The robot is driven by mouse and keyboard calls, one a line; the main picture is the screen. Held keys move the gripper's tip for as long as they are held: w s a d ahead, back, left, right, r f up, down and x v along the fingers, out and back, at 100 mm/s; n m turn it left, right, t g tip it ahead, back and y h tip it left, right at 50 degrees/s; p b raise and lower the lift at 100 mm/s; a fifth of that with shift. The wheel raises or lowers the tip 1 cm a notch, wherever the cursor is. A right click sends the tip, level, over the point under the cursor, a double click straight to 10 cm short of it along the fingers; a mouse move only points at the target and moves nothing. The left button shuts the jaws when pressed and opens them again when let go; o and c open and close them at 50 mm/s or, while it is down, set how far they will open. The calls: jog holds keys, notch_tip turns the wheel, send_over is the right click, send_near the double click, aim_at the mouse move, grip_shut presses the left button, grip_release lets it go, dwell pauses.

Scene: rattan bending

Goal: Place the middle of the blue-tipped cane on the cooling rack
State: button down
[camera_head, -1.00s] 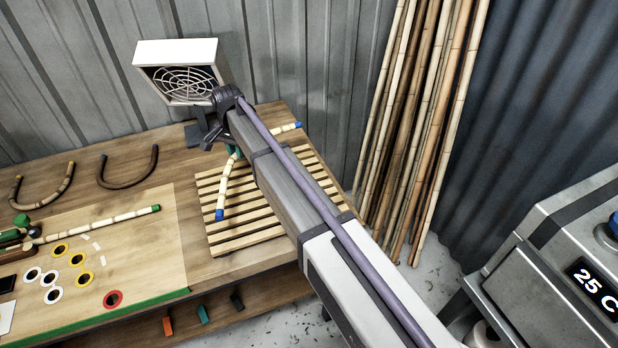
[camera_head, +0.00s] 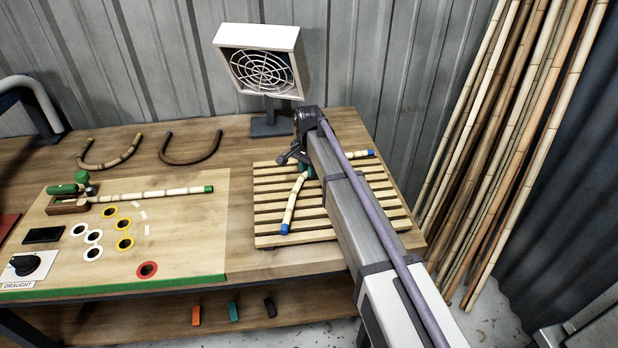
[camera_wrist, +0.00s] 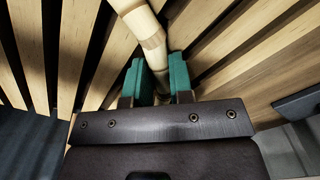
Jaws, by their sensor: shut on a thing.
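The blue-tipped cane (camera_head: 294,203) is pale and bent, with a blue tip at each end. It lies over the slatted cooling rack (camera_head: 268,240) at the right of the bench; whether it touches the slats I cannot tell. Its middle is partly hidden by my arm. My gripper (camera_head: 307,170) is over the rack, mostly hidden behind my arm in the head view. In the wrist view its green fingers (camera_wrist: 160,80) are shut on the cane (camera_wrist: 145,35), with the rack's slats (camera_wrist: 75,50) behind it.
A fan (camera_head: 262,70) stands behind the rack. A green-tipped cane (camera_head: 150,195) lies on a board (camera_head: 190,240) with several ringed holes. Two bent canes, one light (camera_head: 108,155) and one dark (camera_head: 190,150), lie at the back. Upright poles (camera_head: 500,150) lean at the right.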

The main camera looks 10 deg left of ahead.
jog(key=shift+r, duration=0.15)
jog(key=shift+f, duration=0.2)
jog(key=c, duration=1)
grip_release()
jog(key=shift+r, duration=0.15)
notch_tip(320, 180, up, 12)
jog(key=p, duration=1.2)
jog(key=shift+s+d, duration=0.1)
